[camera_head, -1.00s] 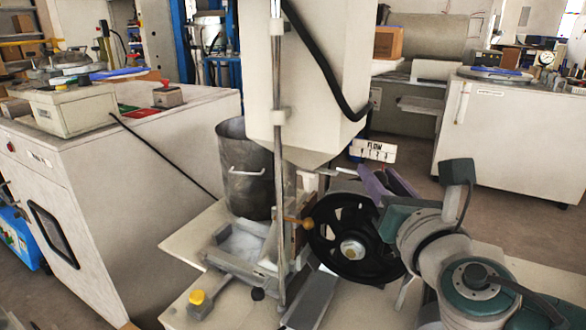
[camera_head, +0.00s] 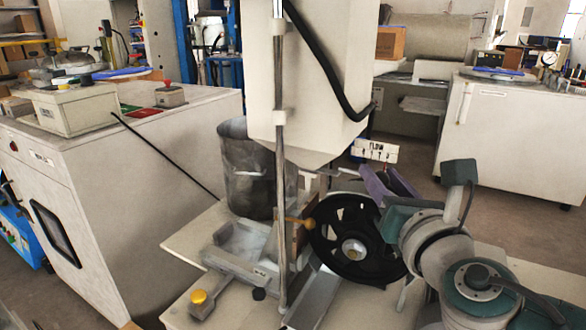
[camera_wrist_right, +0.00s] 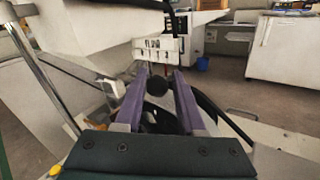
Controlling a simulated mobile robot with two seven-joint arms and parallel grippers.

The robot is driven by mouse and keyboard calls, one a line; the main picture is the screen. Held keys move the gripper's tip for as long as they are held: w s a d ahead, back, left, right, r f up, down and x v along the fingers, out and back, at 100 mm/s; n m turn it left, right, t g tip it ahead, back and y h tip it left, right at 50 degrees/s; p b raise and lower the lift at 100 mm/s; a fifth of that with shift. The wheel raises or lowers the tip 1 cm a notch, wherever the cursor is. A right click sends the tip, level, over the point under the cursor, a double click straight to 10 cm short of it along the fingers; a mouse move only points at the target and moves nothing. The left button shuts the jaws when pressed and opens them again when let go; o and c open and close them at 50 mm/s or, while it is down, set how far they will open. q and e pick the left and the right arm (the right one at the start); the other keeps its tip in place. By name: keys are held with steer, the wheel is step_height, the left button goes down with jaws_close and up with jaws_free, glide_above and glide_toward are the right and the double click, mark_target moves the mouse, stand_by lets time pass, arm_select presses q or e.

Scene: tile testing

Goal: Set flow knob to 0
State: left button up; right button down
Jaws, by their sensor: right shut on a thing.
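The flow scale is a small white plate marked FLOW (camera_head: 375,151), beneath the tall white housing; it also shows in the wrist view (camera_wrist_right: 158,49). A thin red pointer (camera_head: 386,166) shows just below the plate's right part. My right gripper (camera_head: 382,180) has purple fingers below the scale. In the right wrist view its fingers (camera_wrist_right: 159,74) are on either side of a dark round knob (camera_wrist_right: 157,90), shut on it. The knob is hidden by the fingers in the head view. My left gripper is not in view.
A black spoked handwheel (camera_head: 336,222) stands close to my right gripper's left. A metal rod (camera_head: 279,200) and a dark cylindrical pot (camera_head: 240,180) stand left of it. A white cabinet (camera_head: 520,130) stands at the back right, with open floor before it.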

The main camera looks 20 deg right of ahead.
steer(key=w+a+b, duration=0.1)
steer(key=w+a, duration=0.1)
steer(key=shift+w+a, duration=0.35)
steer(key=shift+a, duration=0.05)
steer(key=c, duration=0.6)
jaws_free()
steer(key=shift+w+a, duration=0.1)
